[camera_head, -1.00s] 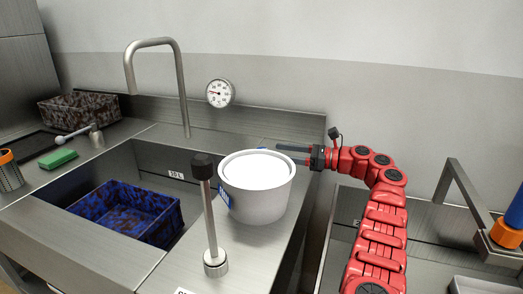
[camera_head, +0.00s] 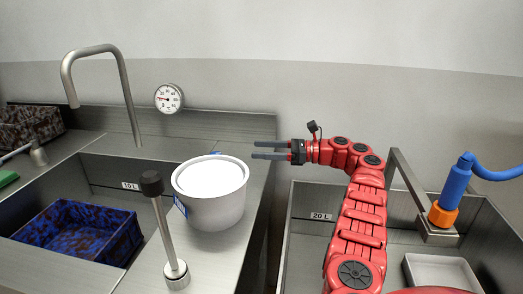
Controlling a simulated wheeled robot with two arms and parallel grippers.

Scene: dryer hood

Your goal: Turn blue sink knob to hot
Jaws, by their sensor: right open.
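A blue upright part with an orange collar (camera_head: 442,214) and a blue hose (camera_head: 497,173) stands at the right, on a grey metal arm over the right basin. It looks like the blue sink knob, but I cannot tell its hot or cold setting. My right gripper (camera_head: 268,150) is open and empty, its two dark fingers pointing left, just behind and right of the white pot. It is well left of the blue part and not touching it. My left gripper is not in view.
A white pot (camera_head: 222,211) stands on the ledge between the basins (camera_head: 302,230). A black-topped metal lever (camera_head: 163,235), a tall faucet (camera_head: 124,85) and a gauge (camera_head: 169,98) are left. A blue speckled bin (camera_head: 80,238) sits in the left basin. A white tray (camera_head: 440,275) lies lower right.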

